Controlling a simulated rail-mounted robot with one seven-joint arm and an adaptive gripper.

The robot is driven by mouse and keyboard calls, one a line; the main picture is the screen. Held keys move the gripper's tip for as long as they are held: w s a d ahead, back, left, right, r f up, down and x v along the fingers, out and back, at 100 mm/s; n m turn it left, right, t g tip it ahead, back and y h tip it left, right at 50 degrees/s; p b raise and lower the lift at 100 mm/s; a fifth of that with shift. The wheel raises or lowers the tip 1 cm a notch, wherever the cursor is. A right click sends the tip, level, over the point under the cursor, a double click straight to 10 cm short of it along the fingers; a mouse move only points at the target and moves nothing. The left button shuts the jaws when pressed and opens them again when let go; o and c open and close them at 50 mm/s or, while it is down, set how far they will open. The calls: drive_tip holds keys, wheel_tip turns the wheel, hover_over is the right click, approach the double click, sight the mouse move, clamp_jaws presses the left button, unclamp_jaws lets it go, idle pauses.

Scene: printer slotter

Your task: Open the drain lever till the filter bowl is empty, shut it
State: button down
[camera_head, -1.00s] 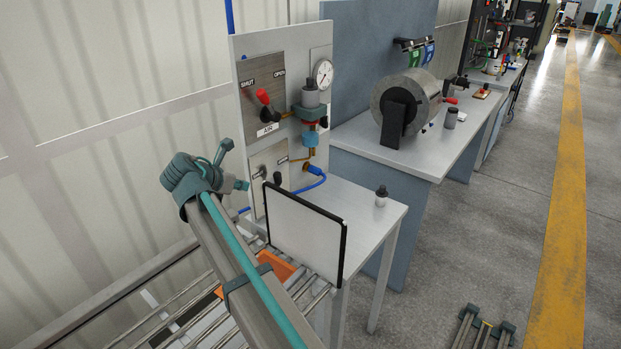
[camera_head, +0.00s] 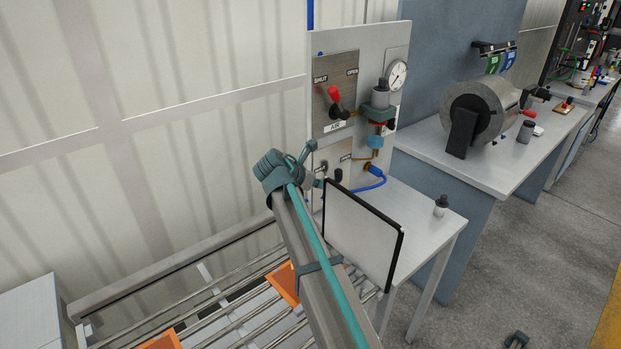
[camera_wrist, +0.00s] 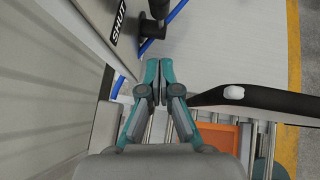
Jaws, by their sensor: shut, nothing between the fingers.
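The filter bowl (camera_head: 375,142) is the blue cup under the grey and green filter unit on the upright panel; its contents are too small to tell. Below it, a metal plate (camera_head: 336,152) with small lettering is partly hidden by my arm. A dark knobbed lever (camera_head: 338,175) stands out low at this plate, its position unclear. In the wrist view, a black lever (camera_wrist: 154,28) stands beside the word SHUT, just beyond my fingertips. My gripper (camera_wrist: 160,64) is shut and empty, apart from the lever in that picture.
A red-handled AIR lever (camera_head: 334,95) above leans toward SHUT. A black-edged white board (camera_head: 362,235) stands close on the right of my arm. A blue hose (camera_head: 372,184) curves below the filter. A small bottle (camera_head: 441,205) stands on the table. Rollers with orange trays (camera_head: 285,283) lie below.

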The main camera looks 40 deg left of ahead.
sight(336, 180)
drive_tip(key=shift+w+a+f+p, duration=0.1)
drive_tip(key=shift+w+f+p, duration=0.25)
drive_tip(key=shift+w, duration=0.75)
drive_tip(key=shift+w+a+f+p, duration=0.1)
drive_tip(key=shift+w+f+p, duration=0.15)
drive_tip(key=shift+w, duration=0.85)
drive_tip(key=shift+w+f+p, duration=0.25)
drive_tip(key=shift+w+p, duration=0.15)
drive_tip(key=shift+w, duration=0.7)
drive_tip(key=shift+r, duration=0.1)
